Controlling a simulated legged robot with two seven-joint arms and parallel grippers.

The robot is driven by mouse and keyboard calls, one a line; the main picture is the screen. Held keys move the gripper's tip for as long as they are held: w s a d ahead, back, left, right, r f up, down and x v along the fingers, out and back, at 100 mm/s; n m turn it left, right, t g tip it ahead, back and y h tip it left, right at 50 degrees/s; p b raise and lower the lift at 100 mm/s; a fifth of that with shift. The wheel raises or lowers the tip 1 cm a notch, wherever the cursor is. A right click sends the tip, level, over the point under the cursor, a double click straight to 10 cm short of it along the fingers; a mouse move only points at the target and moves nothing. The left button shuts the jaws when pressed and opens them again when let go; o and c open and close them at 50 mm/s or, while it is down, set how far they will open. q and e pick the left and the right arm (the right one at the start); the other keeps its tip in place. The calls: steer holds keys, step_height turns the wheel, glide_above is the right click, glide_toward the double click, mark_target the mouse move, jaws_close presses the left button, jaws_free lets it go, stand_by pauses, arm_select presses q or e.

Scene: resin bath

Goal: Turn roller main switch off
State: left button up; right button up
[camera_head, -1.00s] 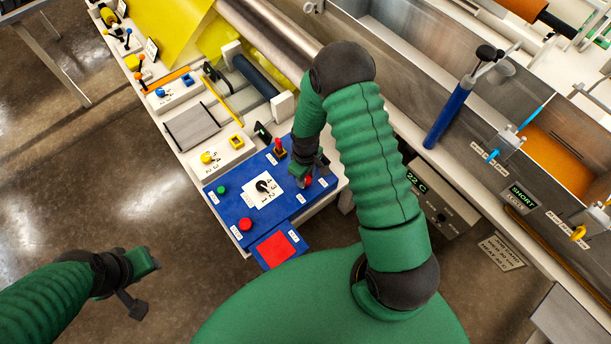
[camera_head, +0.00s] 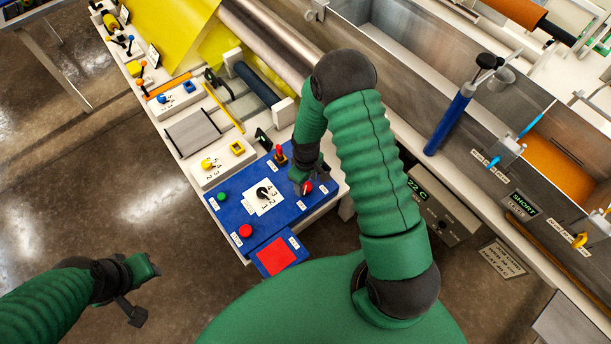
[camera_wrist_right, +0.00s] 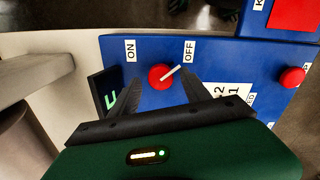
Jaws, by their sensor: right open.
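A red round knob with a white pointer sits on the blue control panel (camera_head: 232,210). The knob (camera_wrist_right: 160,77) lies between ON and OFF labels in the right wrist view, and its pointer slants toward the OFF label (camera_wrist_right: 189,50). In the head view the knob (camera_head: 307,187) is partly covered by my right gripper (camera_head: 303,178). In the wrist view my right gripper (camera_wrist_right: 163,86) is open, with one dark finger on each side of the knob. Contact cannot be told. My left gripper (camera_head: 143,290) hangs over the floor at lower left, away from the panel; its jaw state is unclear.
The panel also holds a numbered dial (camera_head: 263,193), a green button (camera_head: 221,195), a red button (camera_head: 245,231) and a red-topped lever (camera_head: 280,154). A red square plate (camera_head: 275,256) adjoins it. Metal baths (camera_head: 440,70) stand to the right. Open floor lies left.

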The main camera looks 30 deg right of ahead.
mark_target(306, 184)
step_height(306, 184, up, 17)
steer(key=shift+f+b, duration=0.2)
steer(key=shift+b, duration=0.2)
